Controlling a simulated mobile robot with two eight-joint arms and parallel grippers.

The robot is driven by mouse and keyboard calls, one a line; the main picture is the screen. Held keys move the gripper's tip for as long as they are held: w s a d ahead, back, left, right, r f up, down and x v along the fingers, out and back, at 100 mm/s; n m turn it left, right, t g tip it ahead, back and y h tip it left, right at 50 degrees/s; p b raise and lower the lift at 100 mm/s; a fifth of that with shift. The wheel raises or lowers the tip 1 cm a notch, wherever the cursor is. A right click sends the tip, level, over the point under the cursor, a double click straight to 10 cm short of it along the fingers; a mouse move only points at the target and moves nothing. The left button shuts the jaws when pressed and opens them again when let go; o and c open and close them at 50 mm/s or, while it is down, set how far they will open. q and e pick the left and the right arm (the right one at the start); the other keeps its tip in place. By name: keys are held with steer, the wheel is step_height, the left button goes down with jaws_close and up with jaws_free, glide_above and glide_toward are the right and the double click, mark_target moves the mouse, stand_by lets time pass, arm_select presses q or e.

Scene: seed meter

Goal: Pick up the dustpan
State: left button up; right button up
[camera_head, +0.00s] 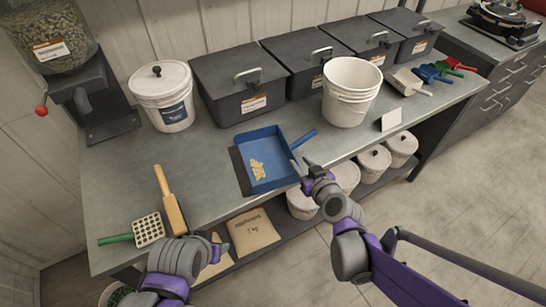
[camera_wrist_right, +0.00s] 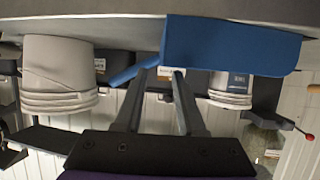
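The blue dustpan (camera_head: 285,178) lies on the metal bench near its front edge. Yellow-brown pellets (camera_head: 258,170) lie in its pan, and its handle (camera_head: 304,139) points right and back. My right gripper (camera_head: 303,166) is at the pan's right side, just in front of the handle. In the right wrist view, which is upside down, the gripper (camera_wrist_right: 163,68) is open with nothing between its fingers. The dustpan (camera_wrist_right: 232,45) and its handle (camera_wrist_right: 132,73) show beyond the fingertips. My left arm is at the bottom left in the head view; whether its gripper is open cannot be seen.
An open white bucket (camera_head: 350,92) stands right of the dustpan, a lidded bucket (camera_head: 163,98) at left. Dark bins (camera_head: 240,85) line the back. Bench between brush and dustpan is clear.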

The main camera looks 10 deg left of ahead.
mark_target(294, 157)
steer(key=x, duration=0.5)
steer(key=shift+w+a+r, duration=0.1)
steer(key=shift+a, duration=0.05)
jaws_close()
stand_by(1.3)
